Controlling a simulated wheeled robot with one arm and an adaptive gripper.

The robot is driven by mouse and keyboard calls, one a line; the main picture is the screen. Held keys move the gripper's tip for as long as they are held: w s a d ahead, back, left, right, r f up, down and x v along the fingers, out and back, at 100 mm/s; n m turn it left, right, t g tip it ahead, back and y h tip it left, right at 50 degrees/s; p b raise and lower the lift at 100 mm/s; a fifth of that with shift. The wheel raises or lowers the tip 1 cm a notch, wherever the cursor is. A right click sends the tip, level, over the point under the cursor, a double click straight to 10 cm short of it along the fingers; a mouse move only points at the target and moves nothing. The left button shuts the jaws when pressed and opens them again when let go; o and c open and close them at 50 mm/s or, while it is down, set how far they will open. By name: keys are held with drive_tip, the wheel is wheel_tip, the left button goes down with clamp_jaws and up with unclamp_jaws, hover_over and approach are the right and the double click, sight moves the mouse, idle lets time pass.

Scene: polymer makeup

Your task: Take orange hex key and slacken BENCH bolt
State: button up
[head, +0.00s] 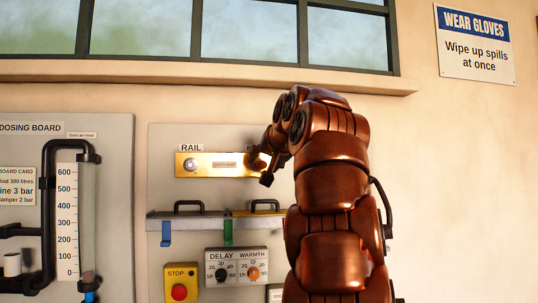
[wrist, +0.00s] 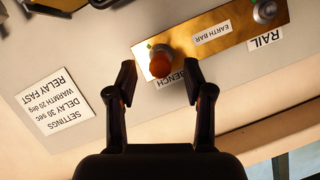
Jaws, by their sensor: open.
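An orange-brown knob-like end (wrist: 160,65), which looks like the orange hex key seen end-on, sits over the bolt at the BENCH label (wrist: 191,80) on the brass earth bar (wrist: 230,33). The bolt itself is mostly covered by it. My gripper (wrist: 160,82) is open, its two fingers apart, with the orange end just beyond and between the fingertips in the wrist view. It holds nothing that I can see. In the head view my gripper (head: 261,170) is at the bar's right end and hides the BENCH bolt there.
The RAIL bolt (head: 190,163) is at the bar's left end. Below, a grey rack (head: 190,222) carries a blue key (head: 166,233) and a green key (head: 228,232). DELAY and WARMTH dials (head: 237,268) and a STOP button (head: 180,291) are lower. My arm hides the panel's right side.

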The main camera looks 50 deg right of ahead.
drive_tip(key=shift+w+d+f, duration=0.1)
drive_tip(key=shift+w, duration=0.1)
clamp_jaws()
idle(0.4)
idle(0.3)
